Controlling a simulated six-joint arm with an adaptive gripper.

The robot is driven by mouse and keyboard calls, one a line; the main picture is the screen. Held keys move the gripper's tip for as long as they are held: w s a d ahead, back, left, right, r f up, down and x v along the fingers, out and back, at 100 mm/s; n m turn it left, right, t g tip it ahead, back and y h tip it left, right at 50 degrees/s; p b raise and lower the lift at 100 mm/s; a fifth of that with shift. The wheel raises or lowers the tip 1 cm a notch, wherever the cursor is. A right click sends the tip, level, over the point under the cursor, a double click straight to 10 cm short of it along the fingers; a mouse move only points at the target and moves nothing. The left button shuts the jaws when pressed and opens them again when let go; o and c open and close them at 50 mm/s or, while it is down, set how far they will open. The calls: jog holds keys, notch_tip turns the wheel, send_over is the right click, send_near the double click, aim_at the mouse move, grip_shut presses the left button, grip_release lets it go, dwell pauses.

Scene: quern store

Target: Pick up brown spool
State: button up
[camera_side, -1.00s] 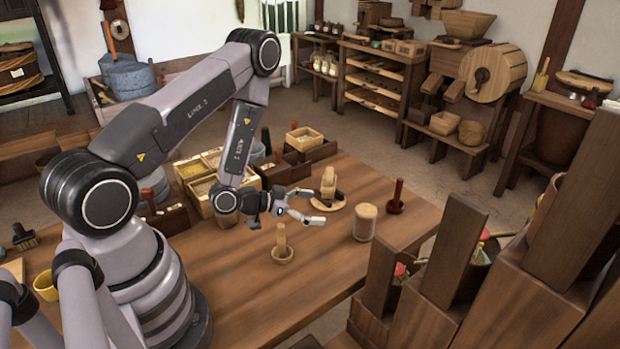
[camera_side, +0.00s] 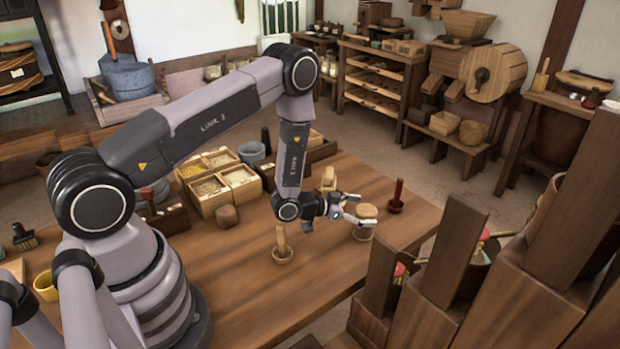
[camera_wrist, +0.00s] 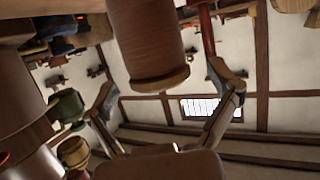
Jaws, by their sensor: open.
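The brown spool (camera_side: 363,234) stands upright on the table toward its right side, with a paler wooden rim on top. It also shows large in the wrist view (camera_wrist: 148,40), at the top centre with its flange end. My gripper (camera_side: 362,209) is open beside the spool's upper part in the side view, partly covering it. In the wrist view the fingers of my gripper (camera_wrist: 162,80) are spread apart, with the spool's end showing between and above their tips. I cannot tell whether either finger touches it.
A red-brown peg (camera_side: 396,196) stands just right of the spool. A wooden pestle in a small bowl (camera_side: 283,254) stands to its left. A light wooden piece (camera_side: 328,180) stands behind my gripper. Grain boxes (camera_side: 241,184) are at the back left. The front table is clear.

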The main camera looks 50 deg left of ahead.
jog(key=shift+w+d+f, duration=0.1)
jog(key=shift+w, duration=0.2)
jog(key=c, duration=1.3)
